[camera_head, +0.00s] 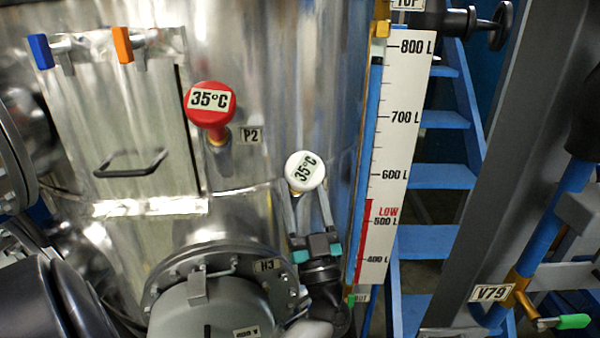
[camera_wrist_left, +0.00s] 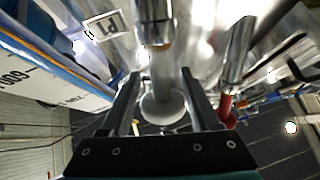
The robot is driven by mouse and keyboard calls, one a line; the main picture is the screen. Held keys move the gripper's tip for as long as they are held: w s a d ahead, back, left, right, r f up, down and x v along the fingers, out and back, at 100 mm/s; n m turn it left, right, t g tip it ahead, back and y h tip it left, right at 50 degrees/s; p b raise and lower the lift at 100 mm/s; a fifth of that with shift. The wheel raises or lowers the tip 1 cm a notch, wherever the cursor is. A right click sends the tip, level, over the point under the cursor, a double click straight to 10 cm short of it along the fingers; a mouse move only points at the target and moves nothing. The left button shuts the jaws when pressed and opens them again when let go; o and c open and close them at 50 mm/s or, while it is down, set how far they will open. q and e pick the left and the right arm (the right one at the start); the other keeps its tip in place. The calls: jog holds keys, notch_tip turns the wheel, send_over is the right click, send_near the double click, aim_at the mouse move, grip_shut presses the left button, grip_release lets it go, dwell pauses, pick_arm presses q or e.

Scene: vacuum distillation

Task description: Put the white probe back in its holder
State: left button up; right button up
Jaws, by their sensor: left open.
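The white probe (camera_head: 305,171) has a round head with a 35°C display, in front of the steel vessel in the head view. In the left wrist view its white head (camera_wrist_left: 162,106) and stem show, and the stem runs up into a metal holder tube (camera_wrist_left: 153,20) with a brass-coloured ring. My left gripper (camera_head: 306,192) comes from below, with one finger on each side of the probe. In the left wrist view, gaps show between the fingers and the stem, so the gripper is open around it. The holder is mostly hidden behind the probe head in the head view. My right gripper is not in view.
A red 35°C probe (camera_head: 210,103) sits in the P2 fitting to the left. The H3 round hatch (camera_head: 215,300) is below left. A level scale (camera_head: 395,150) stands close on the right, with blue stairs (camera_head: 440,176) behind it. A pipe labelled V79 is at lower right.

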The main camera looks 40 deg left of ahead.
aim_at(309, 188)
pick_arm(q)
jog(key=shift+w+a+r, duration=0.1)
jog(key=shift+a, duration=0.05)
jog(key=shift+c, duration=0.2)
jog(key=shift+c, duration=1.1)
jog(key=c, duration=0.7)
grip_shut()
jog(key=shift+r, duration=0.1)
jog(key=shift+s+d+r+p, duration=0.25)
jog(key=shift+d+r+p, duration=0.15)
jog(key=shift+p, duration=0.3)
jog(key=shift+s+d+r+p, duration=0.2)
jog(key=shift+d+r+p, duration=0.1)
jog(key=shift+r+p, duration=0.3)
jog(key=shift+s+d+r+p, duration=0.4)
jog(key=shift+d+r+p, duration=0.25)
jog(key=shift+r+p, duration=0.3)
jog(key=shift+f, duration=0.1)
